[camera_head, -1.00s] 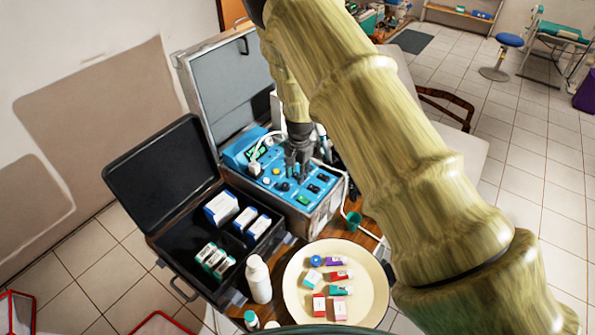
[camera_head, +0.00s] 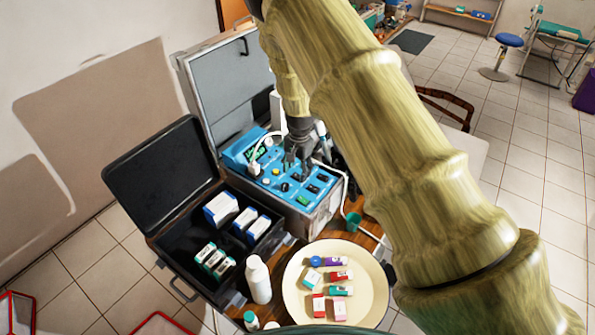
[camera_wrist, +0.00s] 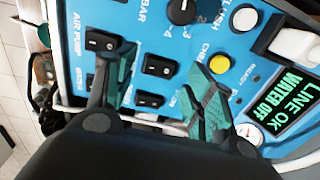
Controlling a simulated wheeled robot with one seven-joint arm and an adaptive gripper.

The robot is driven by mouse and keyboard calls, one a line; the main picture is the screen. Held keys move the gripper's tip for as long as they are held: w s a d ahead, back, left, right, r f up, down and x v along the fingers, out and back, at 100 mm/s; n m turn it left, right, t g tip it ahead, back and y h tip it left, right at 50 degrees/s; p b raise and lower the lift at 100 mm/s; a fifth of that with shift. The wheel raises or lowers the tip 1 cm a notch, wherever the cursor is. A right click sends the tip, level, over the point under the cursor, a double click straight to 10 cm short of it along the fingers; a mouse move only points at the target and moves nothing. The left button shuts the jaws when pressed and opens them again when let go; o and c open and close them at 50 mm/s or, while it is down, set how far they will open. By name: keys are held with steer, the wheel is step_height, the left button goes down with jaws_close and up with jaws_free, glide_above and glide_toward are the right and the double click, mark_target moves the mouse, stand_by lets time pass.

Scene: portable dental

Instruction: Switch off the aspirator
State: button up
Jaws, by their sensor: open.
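The dental unit's blue control panel (camera_head: 268,172) sits in an open silver case and also fills much of the wrist view (camera_wrist: 150,15). It has several black rocker switches. One, beside the label AIR PUMP, is the upper-left switch (camera_wrist: 100,42); another is the middle switch (camera_wrist: 158,66). I cannot read a label naming the aspirator; some labels are hidden or cut off. My gripper (camera_head: 296,167) is over the panel, open and empty. In the wrist view its teal-padded fingers (camera_wrist: 160,72) stand apart on either side of the middle switch. Contact cannot be told.
A lit display (camera_wrist: 297,100) reads LINE OK, WATER OFF. A black open case (camera_head: 165,235) with boxes stands to the left. A cream tray (camera_head: 300,310) with small boxes and a white bottle (camera_head: 258,280) are in front. A white hose runs along the panel.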

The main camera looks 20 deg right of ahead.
mark_target(299, 176)
step_height(299, 176, up, 11)
steer(key=shift+s+d+f, duration=0.2)
steer(key=shift+d, duration=0.05)
stand_by(0.5)
